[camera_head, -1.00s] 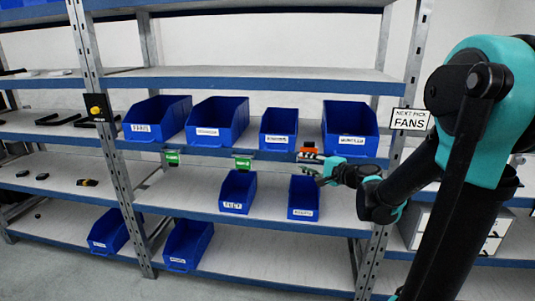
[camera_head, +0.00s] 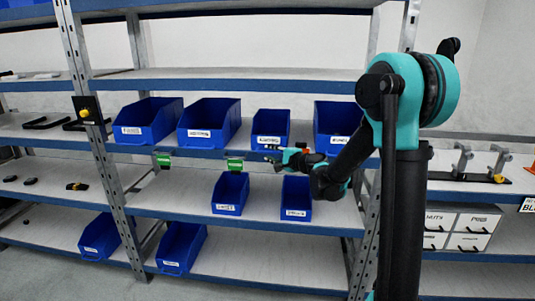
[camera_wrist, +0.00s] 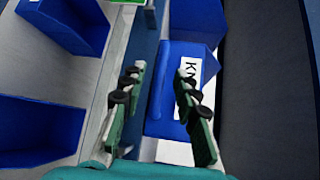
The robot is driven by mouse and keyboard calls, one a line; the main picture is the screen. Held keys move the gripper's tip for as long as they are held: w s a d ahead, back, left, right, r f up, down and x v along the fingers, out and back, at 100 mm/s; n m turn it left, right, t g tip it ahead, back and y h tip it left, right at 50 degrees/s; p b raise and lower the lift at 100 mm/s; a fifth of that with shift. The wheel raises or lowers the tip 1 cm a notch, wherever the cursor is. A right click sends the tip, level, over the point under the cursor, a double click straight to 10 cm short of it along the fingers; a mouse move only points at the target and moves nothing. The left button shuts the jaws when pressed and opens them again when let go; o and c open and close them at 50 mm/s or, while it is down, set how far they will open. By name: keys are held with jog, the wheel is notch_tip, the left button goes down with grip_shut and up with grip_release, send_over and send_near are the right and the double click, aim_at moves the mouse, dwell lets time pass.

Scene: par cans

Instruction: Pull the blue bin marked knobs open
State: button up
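The blue bin with a white label whose visible letters begin "KN" (camera_wrist: 174,120) shows in the wrist view, with its label (camera_wrist: 190,75) partly behind a finger. In the head view it appears to be the third blue bin (camera_head: 270,122) in the upper row, though the label is too small to read surely. My gripper (camera_wrist: 158,85) is open and empty, its two green fingers apart in front of the bin's labelled face. In the head view my gripper (camera_head: 278,155) is just below and in front of that bin. I cannot tell whether the fingers touch it.
Blue bins stand to the left (camera_head: 208,122) and right (camera_head: 333,118) on the same shelf. Two more (camera_head: 230,190) (camera_head: 296,195) are on the shelf below. Green tags (camera_head: 235,164) hang on the shelf edge. A rack post (camera_head: 367,220) is near my arm.

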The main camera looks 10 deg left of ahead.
jog(key=shift+x, duration=1.1)
grip_shut()
